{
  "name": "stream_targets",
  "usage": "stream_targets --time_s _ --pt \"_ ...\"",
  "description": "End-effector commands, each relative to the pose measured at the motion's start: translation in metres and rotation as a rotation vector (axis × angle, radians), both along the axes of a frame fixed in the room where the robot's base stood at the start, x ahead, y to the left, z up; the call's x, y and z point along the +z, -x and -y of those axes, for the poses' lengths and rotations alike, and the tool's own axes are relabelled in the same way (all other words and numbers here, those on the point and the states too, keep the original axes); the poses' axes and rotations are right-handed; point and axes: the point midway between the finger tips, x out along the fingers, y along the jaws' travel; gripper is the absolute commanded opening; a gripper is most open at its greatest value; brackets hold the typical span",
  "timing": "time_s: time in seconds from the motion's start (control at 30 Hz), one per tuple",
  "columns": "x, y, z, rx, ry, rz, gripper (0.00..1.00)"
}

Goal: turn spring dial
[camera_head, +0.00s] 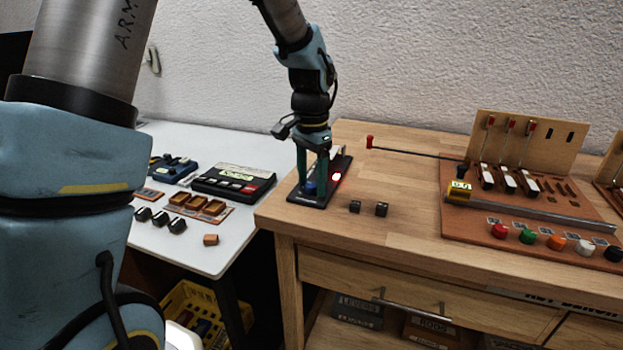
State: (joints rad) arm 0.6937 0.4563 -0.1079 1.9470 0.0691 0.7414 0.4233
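The spring dial looks to be the blue knob (311,188) on a dark, narrow base plate (342,163) at the left end of the wooden bench. A red light (337,176) glows on the plate, right of the knob. My gripper (312,189) points straight down over the plate, its two green fingers apart. The knob shows between the fingertips, low down. I cannot tell whether the fingers press on it or stand clear of it. The fingers hide part of the knob and plate.
A thin rod with a red end (369,142) reaches left from the brown piano-action board (480,222). A white table (203,257) with control boxes stands left. Bare bench (410,185) lies between.

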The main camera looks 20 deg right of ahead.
Motion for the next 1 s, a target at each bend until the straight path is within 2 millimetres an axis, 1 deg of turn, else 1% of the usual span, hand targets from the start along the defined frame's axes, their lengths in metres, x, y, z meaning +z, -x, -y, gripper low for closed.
stream_targets --time_s 0.03,0.07,0.57,0.83,1.0 --pt "0.0001 0.0000 0.0000 0.000 0.000 0.000 0.60" --pt "0.0001 0.0000 0.0000 0.000 0.000 0.000 0.57" --pt "0.0003 0.0002 0.0001 0.000 0.000 0.000 0.01" --pt "0.0012 0.0002 0.0000 -0.015 -0.001 -0.001 0.00" --pt "0.0027 -0.0001 -0.0001 -0.152 -0.001 -0.002 0.00"
